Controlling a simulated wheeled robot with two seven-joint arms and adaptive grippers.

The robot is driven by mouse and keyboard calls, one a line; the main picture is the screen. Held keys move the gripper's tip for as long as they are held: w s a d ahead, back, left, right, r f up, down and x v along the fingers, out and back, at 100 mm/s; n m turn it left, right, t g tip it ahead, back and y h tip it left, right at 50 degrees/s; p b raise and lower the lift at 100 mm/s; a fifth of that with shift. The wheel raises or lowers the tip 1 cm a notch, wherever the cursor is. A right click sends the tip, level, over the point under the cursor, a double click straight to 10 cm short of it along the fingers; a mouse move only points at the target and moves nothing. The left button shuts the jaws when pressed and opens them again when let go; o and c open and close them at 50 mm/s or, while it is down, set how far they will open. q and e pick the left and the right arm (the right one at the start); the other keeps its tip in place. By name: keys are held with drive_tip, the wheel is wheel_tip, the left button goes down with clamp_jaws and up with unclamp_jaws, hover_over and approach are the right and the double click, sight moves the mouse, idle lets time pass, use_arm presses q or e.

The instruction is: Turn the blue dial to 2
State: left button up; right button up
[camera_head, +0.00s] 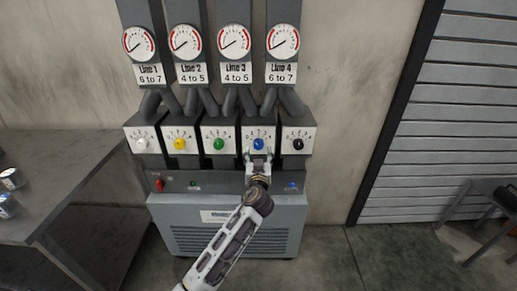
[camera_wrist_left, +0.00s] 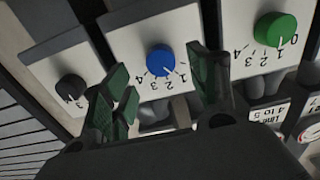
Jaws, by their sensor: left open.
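The blue dial (camera_head: 258,144) is a round knob on a white numbered plate, the right-hand neighbour of the green dial; it also shows in the left wrist view (camera_wrist_left: 160,58). In that view, turned nearly upside down, its pale mark points to the lower right, around the 1; I cannot tell its exact setting. My left gripper (camera_head: 258,159) is just below and in front of the dial. Its green fingers are spread in the left wrist view (camera_wrist_left: 162,90), with the dial between them in the picture and no contact visible. My right gripper is out of view.
The green dial (camera_head: 218,144) and black dial (camera_head: 298,144) flank the blue one closely. Yellow (camera_head: 179,143) and white (camera_head: 142,143) dials are further left. A grey cabinet (camera_head: 230,240) stands below. A metal table (camera_head: 60,170) is at left.

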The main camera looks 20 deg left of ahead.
sight(259, 147)
use_arm(q)
drive_tip(key=shift+x, duration=2.4)
drive_tip(key=shift+c, duration=0.3)
drive_tip(key=c, duration=1)
